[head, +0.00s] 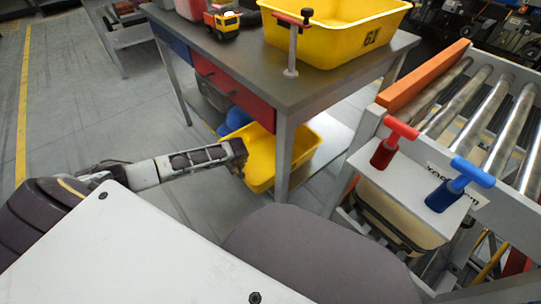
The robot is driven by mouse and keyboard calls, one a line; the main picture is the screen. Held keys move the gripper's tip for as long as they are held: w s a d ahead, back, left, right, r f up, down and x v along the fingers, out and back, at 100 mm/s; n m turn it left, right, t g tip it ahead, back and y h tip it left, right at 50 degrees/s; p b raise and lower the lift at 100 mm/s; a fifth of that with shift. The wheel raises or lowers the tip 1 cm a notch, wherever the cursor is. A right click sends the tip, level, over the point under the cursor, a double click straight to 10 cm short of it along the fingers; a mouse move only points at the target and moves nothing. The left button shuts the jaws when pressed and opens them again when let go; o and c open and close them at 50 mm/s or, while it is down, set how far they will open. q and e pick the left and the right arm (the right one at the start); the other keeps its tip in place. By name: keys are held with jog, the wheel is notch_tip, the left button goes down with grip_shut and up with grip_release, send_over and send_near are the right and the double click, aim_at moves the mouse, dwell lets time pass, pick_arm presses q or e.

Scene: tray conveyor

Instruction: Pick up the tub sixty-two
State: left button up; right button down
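A yellow tub marked 61 (335,42) stands on the grey workbench top. A second yellow tub (305,150) is low down under the workbench, partly hidden by a table leg and the drawer; I see no number on it. No tub marked sixty-two can be read here. My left arm reaches in from the left, and its dark end with the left gripper (239,168) is in front of the lower tub's left side. Its fingers are too small and dark to tell if they are open or shut, or whether they touch the tub. My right gripper is not in view.
The workbench (290,90) has a red drawer (235,92) and carries a toy truck (222,21). A blue object (235,119) is beside the lower tub. A roller conveyor (485,115) with red (384,153) and blue (443,195) T-handles stands right. Floor at left is clear.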

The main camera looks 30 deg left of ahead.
pick_arm(q)
jog(key=shift+a+f, duration=0.1)
jog(key=shift+f, duration=0.1)
dwell(0.4)
grip_shut()
jog(key=shift+w+r, duration=0.15)
